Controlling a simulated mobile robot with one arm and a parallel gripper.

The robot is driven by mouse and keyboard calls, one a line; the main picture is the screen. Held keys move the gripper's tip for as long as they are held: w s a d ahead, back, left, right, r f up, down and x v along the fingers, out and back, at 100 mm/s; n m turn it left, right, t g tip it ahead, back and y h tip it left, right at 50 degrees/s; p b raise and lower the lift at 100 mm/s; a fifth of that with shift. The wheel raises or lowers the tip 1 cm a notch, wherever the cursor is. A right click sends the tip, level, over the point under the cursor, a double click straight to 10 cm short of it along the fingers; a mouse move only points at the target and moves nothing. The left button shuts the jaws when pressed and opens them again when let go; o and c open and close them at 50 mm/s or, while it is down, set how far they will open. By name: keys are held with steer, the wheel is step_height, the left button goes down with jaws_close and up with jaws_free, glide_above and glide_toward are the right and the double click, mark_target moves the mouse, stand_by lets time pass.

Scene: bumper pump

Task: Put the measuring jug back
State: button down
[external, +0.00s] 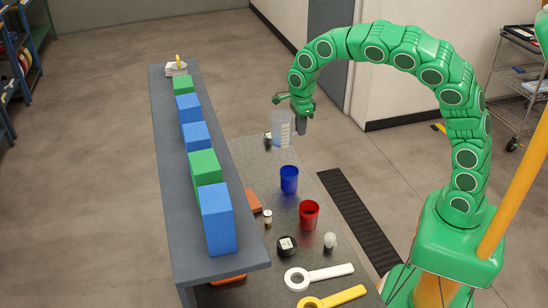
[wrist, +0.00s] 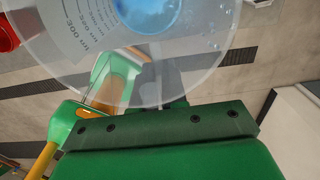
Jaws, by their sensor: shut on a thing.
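The measuring jug (external: 281,129) is clear with printed scale marks and some blue liquid at its bottom. It is upright near the far end of the low dark table, and I cannot tell whether its base touches the table. My gripper (external: 301,126) is at the jug's right side, shut on it; the exact grip is hard to see. In the wrist view the jug (wrist: 95,45) fills the top, its scale and blue liquid close to the camera. The finger tips are mostly hidden there.
A blue cup (external: 289,179) and red cup (external: 309,214) stand nearer on the table (external: 262,164). A black round item (external: 287,246), white magnifier (external: 318,276) and yellow ring tool (external: 333,299) lie nearer. A raised grey shelf (external: 168,140) with green and blue blocks runs along the left.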

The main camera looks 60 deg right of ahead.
steer(key=shift+w+a+f, duration=0.1)
steer(key=shift+w+f, duration=1.4)
steer(key=shift+w, duration=0.5)
steer(key=shift+w+d+f, duration=0.1)
steer(key=shift+w+f, duration=1.45)
steer(key=shift+w, duration=0.4)
steer(key=shift+w+a+f, duration=0.1)
steer(key=shift+w+f, duration=1.4)
steer(key=shift+w, duration=0.5)
steer(key=shift+f, duration=1.5)
steer(key=shift+f, duration=0.15)
steer(key=c, duration=1.2)
jaws_free()
steer(key=shift+o, duration=0.2)
step_height(320, 180, up, 12)
steer(key=shift+r, duration=0.2)
